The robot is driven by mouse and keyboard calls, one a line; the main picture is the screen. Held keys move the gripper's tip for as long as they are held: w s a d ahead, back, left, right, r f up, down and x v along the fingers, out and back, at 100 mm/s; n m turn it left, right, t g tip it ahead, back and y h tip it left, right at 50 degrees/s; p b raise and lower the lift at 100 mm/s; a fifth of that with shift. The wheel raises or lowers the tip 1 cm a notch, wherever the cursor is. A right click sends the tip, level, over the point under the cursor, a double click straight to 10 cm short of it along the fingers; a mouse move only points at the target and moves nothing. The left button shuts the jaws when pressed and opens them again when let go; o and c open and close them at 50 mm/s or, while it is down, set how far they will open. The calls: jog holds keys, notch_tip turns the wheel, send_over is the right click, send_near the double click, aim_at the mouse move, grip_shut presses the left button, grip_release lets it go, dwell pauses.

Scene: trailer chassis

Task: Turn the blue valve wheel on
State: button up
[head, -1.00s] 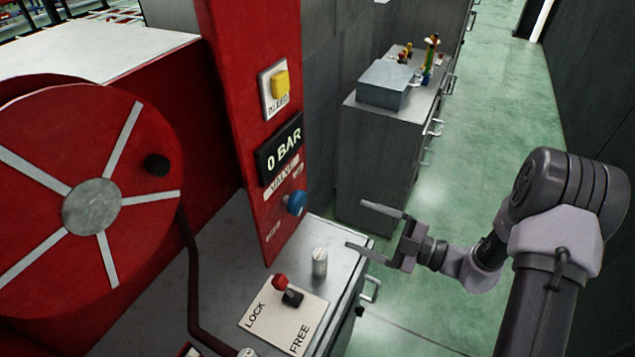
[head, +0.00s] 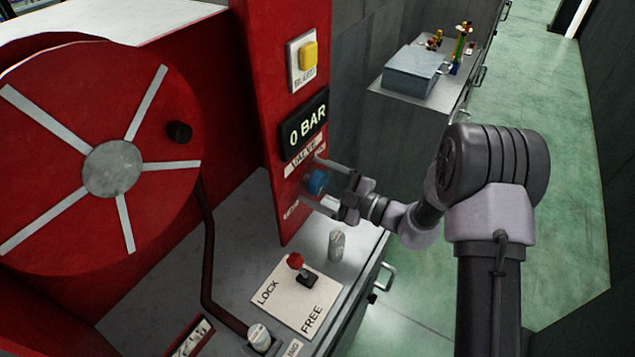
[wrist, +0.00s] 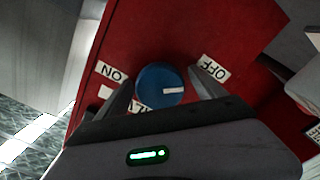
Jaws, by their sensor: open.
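The blue valve wheel (head: 317,182) is on the red panel (head: 268,130), below the VALVE label and the black display reading 0 BAR (head: 304,124). In the wrist view the wheel (wrist: 160,84) is a round blue knob with a white mark on its right half, between the ON label (wrist: 111,71) and the OFF label (wrist: 216,69). My gripper (head: 318,182) is open, its two fingers on either side of the wheel. In the wrist view the fingers (wrist: 160,90) flank the wheel with a gap visible at each side.
A yellow button (head: 309,54) is higher on the panel. Below are a LOCK/FREE plate (head: 283,312) with a red-knobbed lever (head: 296,262) and a small metal cylinder (head: 336,246). A large red reel (head: 60,220) stands left. A grey cabinet (head: 405,98) is behind; green floor is clear right.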

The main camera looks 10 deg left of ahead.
jog(key=shift+c, duration=0.5)
jog(key=c, duration=1.3)
jog(key=shift+o, duration=0.2)
